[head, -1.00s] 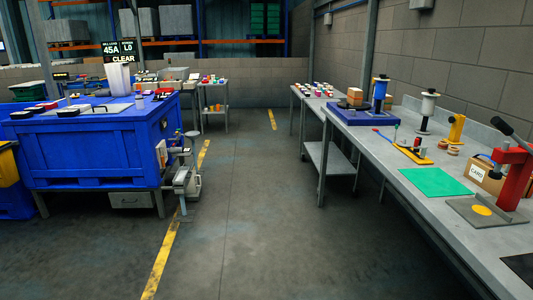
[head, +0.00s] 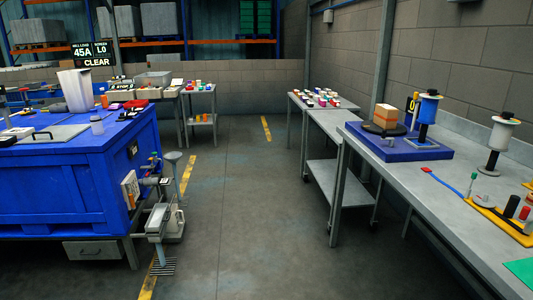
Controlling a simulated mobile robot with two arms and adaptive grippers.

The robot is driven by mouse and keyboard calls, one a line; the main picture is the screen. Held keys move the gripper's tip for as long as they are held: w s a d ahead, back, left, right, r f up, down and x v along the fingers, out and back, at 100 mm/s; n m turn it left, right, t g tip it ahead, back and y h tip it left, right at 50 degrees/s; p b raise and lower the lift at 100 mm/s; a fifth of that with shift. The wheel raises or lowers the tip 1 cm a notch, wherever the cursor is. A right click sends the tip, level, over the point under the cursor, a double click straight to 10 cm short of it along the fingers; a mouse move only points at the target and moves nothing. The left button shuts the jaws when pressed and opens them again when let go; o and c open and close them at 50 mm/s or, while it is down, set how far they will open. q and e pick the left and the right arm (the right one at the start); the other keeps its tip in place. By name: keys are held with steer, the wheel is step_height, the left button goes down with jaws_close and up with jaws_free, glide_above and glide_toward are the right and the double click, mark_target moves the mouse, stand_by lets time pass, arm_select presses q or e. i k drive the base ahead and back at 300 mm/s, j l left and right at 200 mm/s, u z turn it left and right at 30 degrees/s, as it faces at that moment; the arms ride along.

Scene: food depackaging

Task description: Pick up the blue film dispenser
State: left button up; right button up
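The blue film dispenser (head: 427,118) stands upright on the right-hand bench. It is a blue post with a dark-topped roll, at the back right corner of a flat blue platform (head: 398,154). A stack of tan boxes (head: 387,117) sits on a dark round disc on the same platform, to its left. A similar white film dispenser (head: 500,141) stands further right and nearer. Neither of my grippers shows in the head view.
The grey bench (head: 390,185) runs along the right wall, with a lower table (head: 325,107) of small coloured items beyond it. A big blue crate (head: 60,190) and a grey floor-standing device (head: 163,220) are at left. The floor between is clear.

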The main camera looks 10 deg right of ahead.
mark_target(429, 108)
steer(key=i+z, duration=0.15)
steer(key=i, duration=0.45)
steer(key=i+j+z, duration=0.15)
steer(key=i, duration=0.5)
steer(key=i+j+z, duration=0.1)
steer(key=i+j, duration=0.15)
steer(key=i, duration=0.35)
